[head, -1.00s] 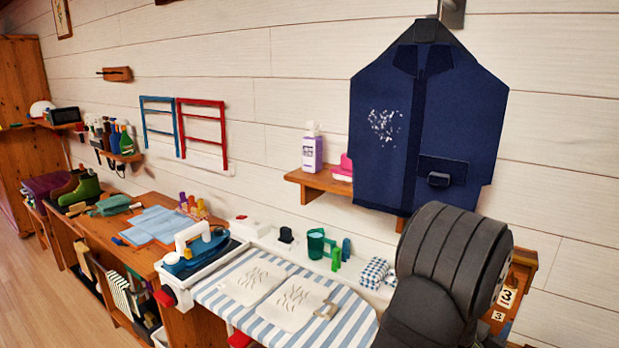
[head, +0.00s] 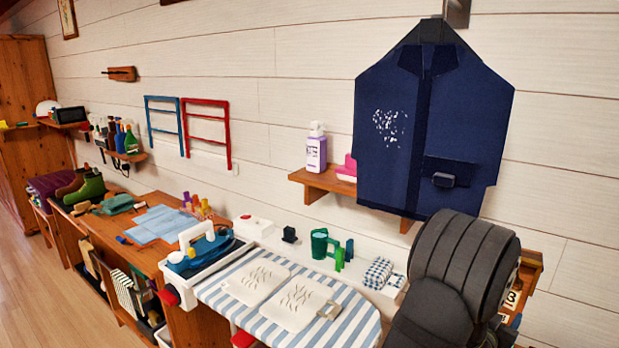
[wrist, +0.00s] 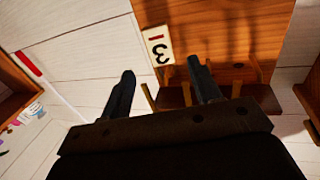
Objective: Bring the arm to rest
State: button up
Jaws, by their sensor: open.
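My gripper (wrist: 162,88) shows in the wrist view with its two dark fingers apart and nothing between them. Behind the fingers are a wooden board (wrist: 225,30) and a white tag (wrist: 157,46) with a 3 on it. In the head view my dark arm fills the lower right, and the gripper itself is hidden behind it or out of frame.
A navy vest (head: 390,180) hangs on the wall above my arm. A striped ironing board (head: 355,318) with white cloth pieces lies left of my arm. A wooden shelf (head: 312,180) holds a purple-labelled bottle (head: 316,152). A blue iron (head: 205,248) stands further left.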

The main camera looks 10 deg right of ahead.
jog(key=x, duration=0.6)
jog(key=shift+s+r, duration=0.1)
jog(key=shift+r, duration=0.1)
send_near(512, 297)
jog(key=shift+w+a+r+n+y, duration=0.15)
jog(key=shift+w+a+n+y, duration=0.15)
jog(key=shift+w+a+y, duration=0.25)
jog(key=shift+s+r, duration=0.1)
dwell(0.7)
